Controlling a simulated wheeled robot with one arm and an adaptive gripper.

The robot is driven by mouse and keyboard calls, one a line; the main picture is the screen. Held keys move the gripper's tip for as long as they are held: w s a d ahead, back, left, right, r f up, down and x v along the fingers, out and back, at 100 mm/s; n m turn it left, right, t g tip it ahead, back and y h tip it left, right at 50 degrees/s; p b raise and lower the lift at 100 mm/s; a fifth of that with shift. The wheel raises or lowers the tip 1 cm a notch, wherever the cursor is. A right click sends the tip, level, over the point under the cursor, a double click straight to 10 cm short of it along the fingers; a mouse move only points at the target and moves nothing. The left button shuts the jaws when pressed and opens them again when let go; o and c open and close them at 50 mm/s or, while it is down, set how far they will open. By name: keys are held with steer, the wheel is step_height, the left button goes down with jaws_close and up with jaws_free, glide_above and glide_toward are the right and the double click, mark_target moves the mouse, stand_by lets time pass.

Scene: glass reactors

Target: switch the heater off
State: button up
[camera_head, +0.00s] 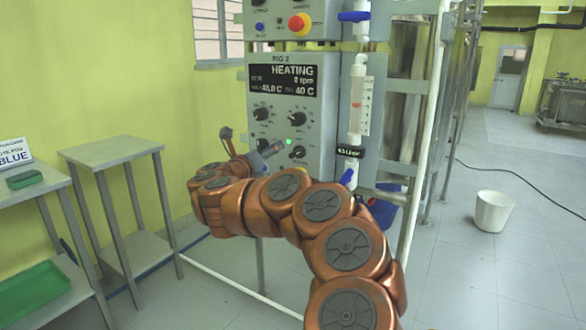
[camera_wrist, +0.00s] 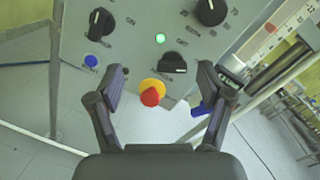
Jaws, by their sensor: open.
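The grey control box (camera_head: 313,117) has a display (camera_head: 283,80) reading "HEATING", "0 rpm" and "40 C". A lit green lamp (camera_head: 288,142) is low on its face, and also shows in the wrist view (camera_wrist: 160,38). A black knob (camera_head: 297,152) sits beside that lamp; in the wrist view the black knob (camera_wrist: 173,62) lies between the fingers, right of centre. My gripper (camera_head: 251,143) is open and empty in front of the lower panel; its spread fingers (camera_wrist: 163,76) touch nothing visible. The knob labels are too small to read.
A red and yellow button (camera_wrist: 151,93) and a blue button (camera_wrist: 91,60) are near the fingers. Another red stop button (camera_head: 299,23) is on the box above. A glass column (camera_head: 357,100) and white pole stand to the right. Side tables (camera_head: 112,150) stand at left.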

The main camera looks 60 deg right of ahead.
mark_target(294, 153)
steer(key=shift+s+d+f+m+g+b, duration=0.2)
steer(key=shift+s+d+f+m+g, duration=0.2)
steer(key=shift+d, duration=1.2)
steer(key=shift+s+d+f+m+g+b, duration=0.2)
steer(key=shift+s+d+f+g, duration=0.2)
steer(key=shift+d, duration=1.15)
steer(key=shift+s+d+f+m+g+b, duration=0.25)
steer(key=shift+s+d+f, duration=0.25)
steer(key=shift+d, duration=1.1)
steer(key=shift+c, duration=0.2)
steer(key=c, duration=1)
steer(key=shift+w+a, duration=0.1)
steer(key=shift+a, duration=0.05)
steer(key=shift+c, duration=0.6)
